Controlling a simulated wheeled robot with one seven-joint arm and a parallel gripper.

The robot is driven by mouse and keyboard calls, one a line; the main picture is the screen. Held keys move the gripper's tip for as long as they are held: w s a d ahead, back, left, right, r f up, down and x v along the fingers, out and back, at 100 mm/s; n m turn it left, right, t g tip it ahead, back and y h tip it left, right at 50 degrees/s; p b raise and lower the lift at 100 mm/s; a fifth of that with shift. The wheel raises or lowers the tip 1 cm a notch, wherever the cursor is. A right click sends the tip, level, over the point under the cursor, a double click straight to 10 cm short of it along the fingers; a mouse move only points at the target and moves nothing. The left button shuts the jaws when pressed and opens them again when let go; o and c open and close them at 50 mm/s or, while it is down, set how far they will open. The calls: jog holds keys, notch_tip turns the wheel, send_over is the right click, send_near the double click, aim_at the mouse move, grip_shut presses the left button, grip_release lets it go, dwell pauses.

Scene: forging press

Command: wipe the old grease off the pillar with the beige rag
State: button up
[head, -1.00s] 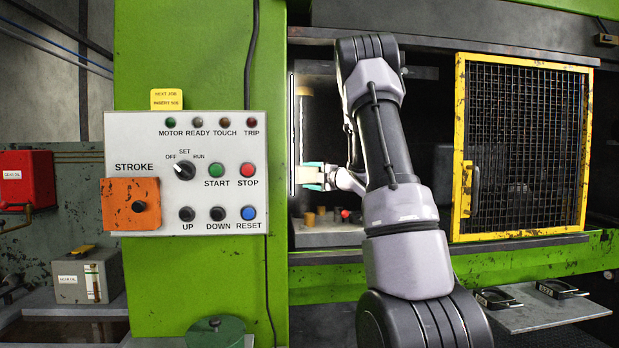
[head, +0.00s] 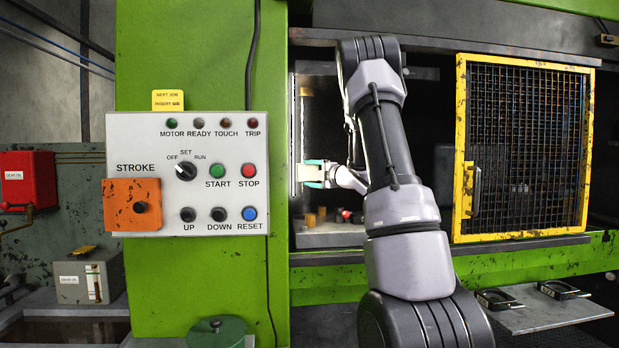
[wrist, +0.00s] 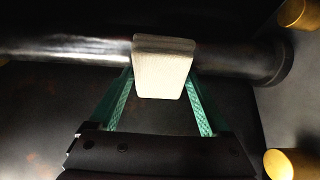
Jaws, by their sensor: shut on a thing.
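My gripper (head: 318,174) reaches into the press opening, left of the mesh gate. In the wrist view its two green fingers (wrist: 160,100) are shut on the beige rag (wrist: 164,68), a pale block-shaped pad. The rag lies over the dark pillar (wrist: 70,50), which runs across the wrist view and looks shiny, with a wider collar at its right end. The rag appears to touch the pillar. The rag covers part of the pillar's surface. In the head view the rag is a small pale patch at the fingertips, and the pillar is hard to make out.
A yellow-framed mesh gate (head: 522,150) stands right of my arm. The control panel (head: 187,174) is on the green column at left. Yellowish cylinders (wrist: 295,13) stand beside the pillar's collar end. A grey shelf (head: 540,309) with black-handled items juts out at lower right.

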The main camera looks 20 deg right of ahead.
dwell(0.3)
jog(key=shift+f, duration=1.15)
jog(key=shift+w, duration=0.1)
jog(key=shift+r, duration=1.25)
jog(key=shift+f, duration=0.15)
jog(key=shift+f, duration=1.1)
jog(key=shift+r, duration=0.1)
jog(key=shift+r, duration=1.3)
